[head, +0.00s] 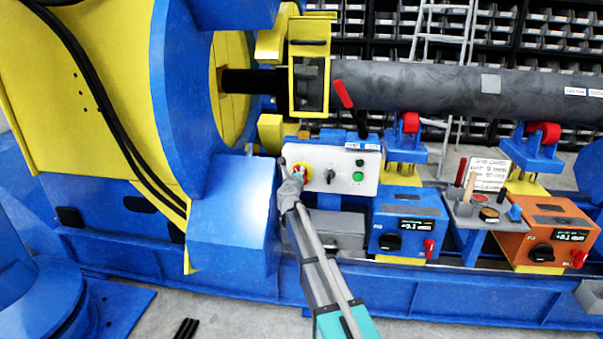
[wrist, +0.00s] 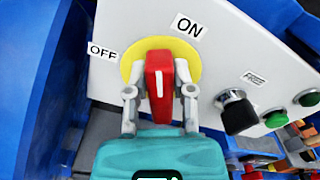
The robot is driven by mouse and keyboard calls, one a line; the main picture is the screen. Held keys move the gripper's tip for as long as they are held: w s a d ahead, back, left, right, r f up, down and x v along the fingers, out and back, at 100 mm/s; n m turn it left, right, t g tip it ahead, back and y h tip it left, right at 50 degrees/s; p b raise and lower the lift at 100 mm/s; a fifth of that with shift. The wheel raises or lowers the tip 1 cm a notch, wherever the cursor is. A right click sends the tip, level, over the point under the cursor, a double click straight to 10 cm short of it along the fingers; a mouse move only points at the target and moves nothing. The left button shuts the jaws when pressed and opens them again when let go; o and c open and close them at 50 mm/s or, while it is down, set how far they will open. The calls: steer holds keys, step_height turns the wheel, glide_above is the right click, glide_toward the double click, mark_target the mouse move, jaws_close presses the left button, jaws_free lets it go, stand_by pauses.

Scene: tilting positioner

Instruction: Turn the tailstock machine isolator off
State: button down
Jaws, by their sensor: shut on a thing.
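The isolator is a red handle (wrist: 159,66) with a white line, on a round yellow plate (wrist: 187,58). An OFF label (wrist: 103,50) is to its left and an ON label (wrist: 188,25) to its upper right. The handle looks roughly upright in the wrist view, its line between the two label directions; I cannot tell its exact setting. My gripper (wrist: 160,92) is shut on the handle, one finger on each side. In the head view, my gripper (head: 293,179) is at the left end of the white control panel (head: 344,158), covering part of the isolator (head: 301,170).
A black selector knob (wrist: 236,110) and a green button (wrist: 275,119) are right of the isolator. A blue housing (head: 230,215) stands close to the left of my gripper. Blue (head: 408,212) and orange (head: 552,220) boxes with dials stand to the right.

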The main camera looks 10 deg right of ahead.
steer(key=n, duration=0.4)
steer(key=f+n, duration=0.1)
steer(key=n, duration=0.1)
steer(key=shift+a+b, duration=0.3)
steer(key=shift+b, duration=0.1)
steer(key=n, duration=0.4)
steer(key=n+b, duration=0.1)
steer(key=n, duration=0.1)
steer(key=shift+a+f, duration=0.1)
steer(key=shift+f, duration=0.3)
steer(key=shift+n, duration=0.3)
steer(key=shift+c, duration=2.4)
jaws_free()
steer(key=shift+w, duration=0.1)
steer(key=shift+a, duration=0.1)
